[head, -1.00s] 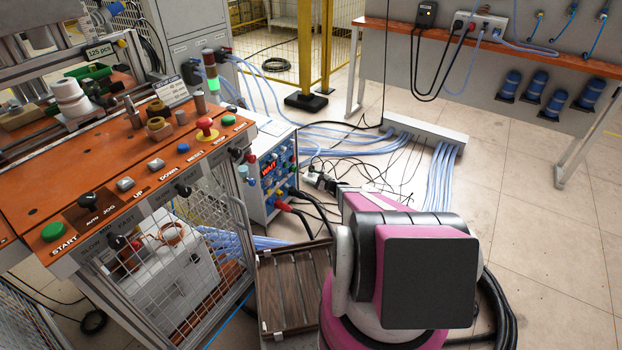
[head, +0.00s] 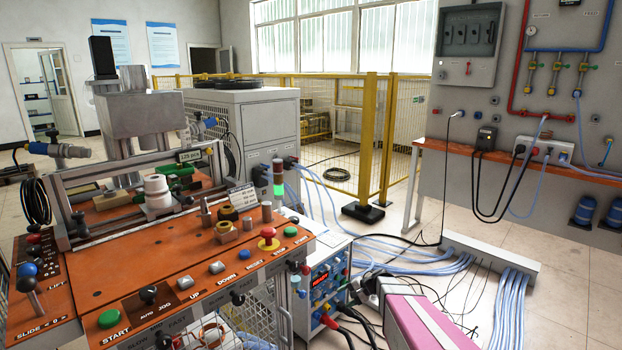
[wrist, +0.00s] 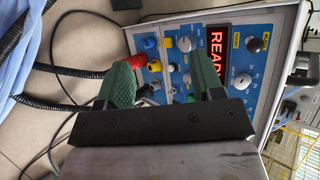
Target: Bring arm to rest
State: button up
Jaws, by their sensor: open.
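My gripper (wrist: 163,75) shows in the wrist view with its two green fingers spread apart and nothing between them. It faces the front panel of the power unit (wrist: 225,30), which has knobs, coloured sockets and a red "READY" display (wrist: 216,58). A red plug (wrist: 117,77) sits at the panel by the left finger. In the head view my pink arm (head: 430,322) reaches in at the lower right, pointing toward the same power unit (head: 322,262). I cannot tell from these views whether the fingers touch anything.
The orange control console (head: 170,268) with buttons stands on the left. Black and blue cables (head: 420,256) run over the floor beside my arm. A cable duct (head: 490,252) lies on the right, and a wall bench (head: 590,176) stands behind it. Open floor (head: 570,290) shows at right.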

jog(key=s+d+r+n+g+h, duration=0.1)
jog(key=s+r+h, duration=0.4)
jog(key=s, duration=0.5)
jog(key=s+d+r+n+g+h, duration=0.1)
jog(key=s+d+r+n+h, duration=0.2)
jog(key=s+r, duration=0.6)
jog(key=r+n+h, duration=0.1)
jog(key=n+h, duration=0.1)
jog(key=shift+s+d+n, duration=0.2)
jog(key=shift+s+n, duration=0.2)
